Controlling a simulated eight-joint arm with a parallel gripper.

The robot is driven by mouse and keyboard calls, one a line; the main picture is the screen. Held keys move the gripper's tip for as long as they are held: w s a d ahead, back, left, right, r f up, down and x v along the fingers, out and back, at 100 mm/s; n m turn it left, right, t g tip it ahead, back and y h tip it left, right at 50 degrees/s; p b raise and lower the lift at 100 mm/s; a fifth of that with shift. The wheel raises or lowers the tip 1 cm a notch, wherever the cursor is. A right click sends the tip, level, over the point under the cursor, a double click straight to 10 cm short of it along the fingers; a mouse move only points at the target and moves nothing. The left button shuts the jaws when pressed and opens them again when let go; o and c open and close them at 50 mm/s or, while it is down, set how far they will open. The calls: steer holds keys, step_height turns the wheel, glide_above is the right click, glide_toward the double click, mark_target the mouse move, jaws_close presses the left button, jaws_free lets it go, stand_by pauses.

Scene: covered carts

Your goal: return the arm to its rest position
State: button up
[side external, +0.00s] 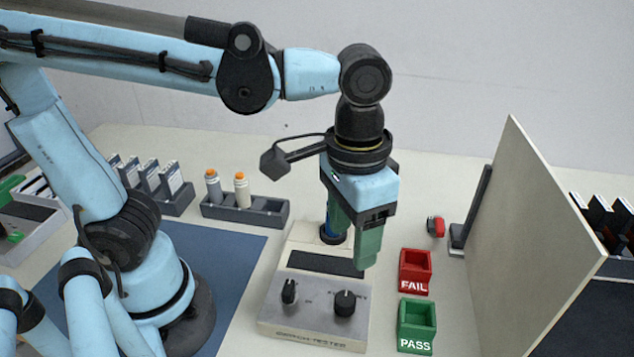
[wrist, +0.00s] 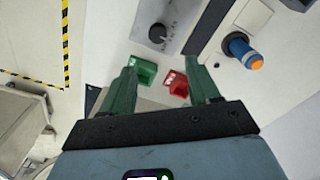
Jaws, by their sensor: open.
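My gripper (side external: 352,245) hangs from my arm, pointing down over the bench tester (side external: 315,335) in the side external view. Its two green fingers are apart with nothing between them. In the wrist view the fingers (wrist: 163,80) are also spread and empty. A blue cylinder with an orange tip (wrist: 240,48) stands in a dark round holder at the tester; in the side external view it is mostly hidden behind a finger. The tester has two black knobs and a dark strip.
A red FAIL bin (side external: 415,285) and a green PASS bin (side external: 416,342) sit right of the tester. A tall panel (side external: 525,240) stands farther right. A grey rack (side external: 245,211) with two orange-tipped cylinders is behind left. A small red-and-black item (side external: 436,227) lies near the panel.

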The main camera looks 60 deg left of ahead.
steer(key=w+a+f+n+t, duration=0.1)
steer(key=w+a+t, duration=0.1)
steer(key=a, duration=0.5)
steer(key=w+a+f+n+t, duration=0.1)
steer(key=w+a+f+t, duration=0.1)
steer(key=a+t, duration=0.2)
steer(key=a, duration=0.3)
steer(key=shift+a+t, duration=0.4)
steer(key=shift+w, duration=0.1)
